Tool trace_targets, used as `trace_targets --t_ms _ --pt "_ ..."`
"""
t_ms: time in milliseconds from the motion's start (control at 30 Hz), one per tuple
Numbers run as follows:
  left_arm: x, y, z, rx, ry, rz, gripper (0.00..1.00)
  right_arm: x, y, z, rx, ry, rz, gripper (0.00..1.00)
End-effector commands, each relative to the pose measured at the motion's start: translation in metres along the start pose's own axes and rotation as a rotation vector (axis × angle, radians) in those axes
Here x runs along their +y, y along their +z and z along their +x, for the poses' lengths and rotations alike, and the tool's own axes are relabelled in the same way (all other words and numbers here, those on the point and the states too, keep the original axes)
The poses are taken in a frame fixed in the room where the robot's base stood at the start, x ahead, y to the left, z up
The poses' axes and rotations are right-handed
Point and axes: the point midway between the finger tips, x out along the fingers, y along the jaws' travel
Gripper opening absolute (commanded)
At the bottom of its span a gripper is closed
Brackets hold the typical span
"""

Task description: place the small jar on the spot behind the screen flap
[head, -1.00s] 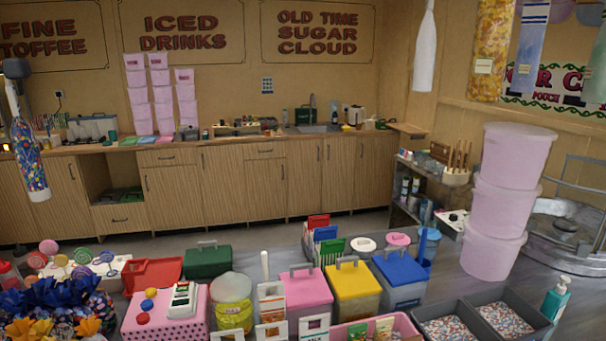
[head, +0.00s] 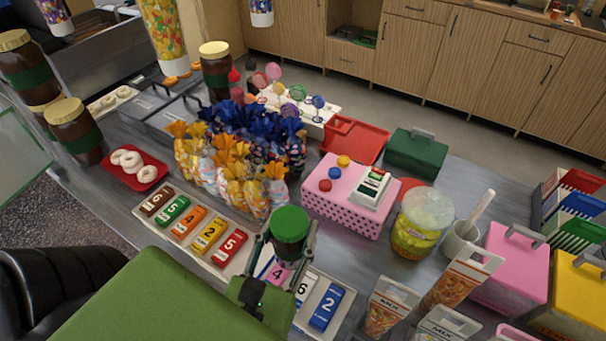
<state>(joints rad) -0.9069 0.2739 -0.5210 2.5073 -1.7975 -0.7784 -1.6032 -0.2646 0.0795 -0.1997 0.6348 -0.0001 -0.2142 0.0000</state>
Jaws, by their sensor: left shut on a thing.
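The small jar (head: 290,240) has a green lid and a dark body. It is upright between the fingers of my left gripper (head: 289,252), which is shut on it. The gripper and jar are in front of a white board of numbered coloured blocks (head: 211,237); I cannot tell the height above it. The gripper hides part of the board. I cannot make out a screen flap or a spot behind one in the head view. My right gripper is not in view.
Wrapped sweet bags (head: 225,175) stand close behind, left of a pink dotted box (head: 345,205). A yellow tub (head: 420,222), a mortar (head: 459,240) and snack cartons (head: 386,306) crowd the right. A red tray of rings (head: 148,187) lies at left.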

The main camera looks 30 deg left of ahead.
Motion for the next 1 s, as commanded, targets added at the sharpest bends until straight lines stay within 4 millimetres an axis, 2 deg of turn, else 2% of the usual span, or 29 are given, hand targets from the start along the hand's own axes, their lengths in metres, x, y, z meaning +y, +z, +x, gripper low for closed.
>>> trace_targets --t_ms 167,300,400,467,500,567,600,700,800,1000 --pt "0.004 -0.006 0.011 -0.006 0.016 0.001 0.02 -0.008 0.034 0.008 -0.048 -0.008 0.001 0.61" --pt "0.006 -0.020 0.038 -0.010 0.015 -0.002 0.02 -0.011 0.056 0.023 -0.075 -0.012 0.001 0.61" --pt "0.008 -0.029 0.058 -0.011 0.014 -0.001 0.02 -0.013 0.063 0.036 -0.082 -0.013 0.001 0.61" --pt "0.009 -0.034 0.070 -0.012 0.013 -0.002 0.02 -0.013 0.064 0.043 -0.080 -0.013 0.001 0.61" --pt "0.010 -0.031 0.080 -0.009 0.012 0.004 0.02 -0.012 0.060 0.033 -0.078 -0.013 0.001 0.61" --pt "0.012 -0.037 0.094 -0.008 0.013 0.004 0.02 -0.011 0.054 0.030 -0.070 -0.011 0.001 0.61" --pt "0.012 -0.051 0.099 -0.004 0.013 0.006 0.02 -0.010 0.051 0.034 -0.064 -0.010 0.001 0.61" --pt "0.014 -0.068 0.114 -0.003 0.013 0.005 0.02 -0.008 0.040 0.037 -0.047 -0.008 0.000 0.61" --pt "0.015 -0.080 0.124 -0.003 0.013 0.003 0.02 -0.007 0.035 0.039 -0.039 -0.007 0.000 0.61" --pt "0.016 -0.092 0.133 -0.003 0.013 0.001 0.02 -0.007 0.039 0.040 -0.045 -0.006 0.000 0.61"
